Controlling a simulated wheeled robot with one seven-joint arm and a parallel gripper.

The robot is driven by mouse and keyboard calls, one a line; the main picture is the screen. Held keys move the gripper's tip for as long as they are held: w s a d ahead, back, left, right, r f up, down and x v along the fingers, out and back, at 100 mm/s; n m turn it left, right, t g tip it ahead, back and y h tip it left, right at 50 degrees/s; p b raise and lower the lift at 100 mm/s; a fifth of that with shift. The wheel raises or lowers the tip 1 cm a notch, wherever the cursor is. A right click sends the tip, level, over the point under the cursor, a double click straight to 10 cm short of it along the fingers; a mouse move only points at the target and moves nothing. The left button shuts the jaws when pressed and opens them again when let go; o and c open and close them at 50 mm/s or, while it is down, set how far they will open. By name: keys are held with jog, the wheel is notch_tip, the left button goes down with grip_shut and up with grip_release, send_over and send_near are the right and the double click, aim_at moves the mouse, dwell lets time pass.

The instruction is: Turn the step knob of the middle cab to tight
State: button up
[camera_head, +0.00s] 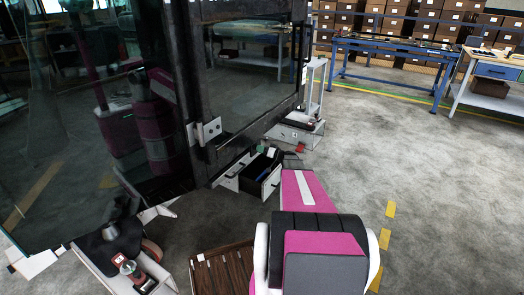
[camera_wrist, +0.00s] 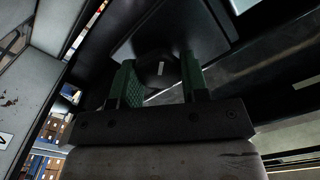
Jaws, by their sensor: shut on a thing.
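The step knob (camera_wrist: 160,72) is a dark round knob with a small white mark, in the upper middle of the wrist view. It sits in front of a dark square plate (camera_wrist: 150,25). My gripper (camera_wrist: 159,62) has its green ribbed fingers on either side of the knob and is shut on it. The white mark looks roughly upright in this view, but I cannot read any tight label. In the head view, a dark-framed glass cab (camera_head: 245,70) fills the left and centre. The knob and my gripper are not visible there.
An open drawer-like box (camera_head: 262,176) sits low by the cab's corner. A blue-framed table (camera_head: 395,48) and a workbench (camera_head: 490,75) stand at the back right, before stacked cartons (camera_head: 425,22). The grey floor on the right (camera_head: 430,190) is clear.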

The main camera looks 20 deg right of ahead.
jog(key=m, duration=1.7)
jog(key=f+m, duration=0.1)
jog(key=m, duration=0.7)
jog(key=shift+m, duration=0.3)
dwell(0.4)
jog(key=o, duration=0.9)
jog(key=shift+s, duration=0.15)
jog(key=v, duration=1)
jog(key=shift+s+d, duration=0.25)
